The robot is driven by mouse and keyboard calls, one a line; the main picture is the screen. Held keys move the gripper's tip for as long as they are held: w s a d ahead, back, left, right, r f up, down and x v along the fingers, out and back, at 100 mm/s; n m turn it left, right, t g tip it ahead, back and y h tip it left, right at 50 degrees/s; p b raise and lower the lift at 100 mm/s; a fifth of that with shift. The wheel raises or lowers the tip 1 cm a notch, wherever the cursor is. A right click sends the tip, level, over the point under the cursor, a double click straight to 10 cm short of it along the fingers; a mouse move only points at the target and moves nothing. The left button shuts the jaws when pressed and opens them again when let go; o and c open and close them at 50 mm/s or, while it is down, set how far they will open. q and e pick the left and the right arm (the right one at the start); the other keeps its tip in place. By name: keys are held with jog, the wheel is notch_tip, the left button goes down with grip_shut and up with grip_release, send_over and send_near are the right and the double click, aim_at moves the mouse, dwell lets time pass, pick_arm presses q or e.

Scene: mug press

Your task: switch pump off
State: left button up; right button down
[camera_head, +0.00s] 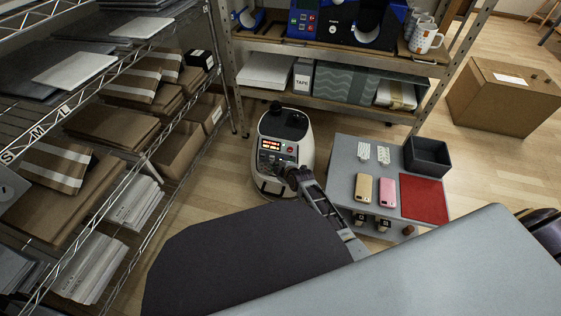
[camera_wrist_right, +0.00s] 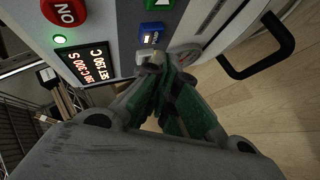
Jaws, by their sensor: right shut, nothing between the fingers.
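The press machine (camera_head: 285,138) stands on the floor in the middle of the head view. A small pale switch-like part (camera_wrist_right: 148,58) sits below the blue button. My right gripper (camera_wrist_right: 160,70) is shut and empty, its tips at this part; I cannot tell whether they touch. In the head view the right gripper (camera_head: 296,175) is at the machine's front. My left gripper is out of view.
A black handle (camera_wrist_right: 264,48) sticks out beside the panel. A grey table (camera_head: 345,180) with two phones, a red mat (camera_head: 422,198) and a dark tray (camera_head: 427,155) stands to the right. Shelves (camera_head: 100,150) line the left side. A cardboard box (camera_head: 500,105) stands at right.

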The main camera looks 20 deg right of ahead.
jog(key=shift+w+d+f, duration=0.2)
jog(key=shift+w+d, duration=0.3)
jog(key=shift+w, duration=0.3)
dwell(1.8)
jog(key=shift+s, duration=0.15)
jog(key=shift+s+a+r+p, duration=0.25)
jog(key=shift+s+a+p, duration=0.3)
jog(key=shift+p, duration=0.2)
jog(key=shift+s, duration=0.15)
jog(key=shift+s+a+r+p, duration=0.25)
jog(key=shift+s+a+p, duration=0.3)
jog(key=shift+s+p, duration=0.3)
jog(key=shift+s+a+r+p, duration=0.2)
jog(key=shift+s+a+p, duration=0.3)
jog(key=shift+s+p, duration=0.3)
jog(key=shift+s+a+r+p, duration=0.25)
jog(key=shift+s+a+p, duration=0.4)
jog(key=shift+p, duration=0.35)
jog(key=shift+d, duration=0.1)
dwell(0.4)
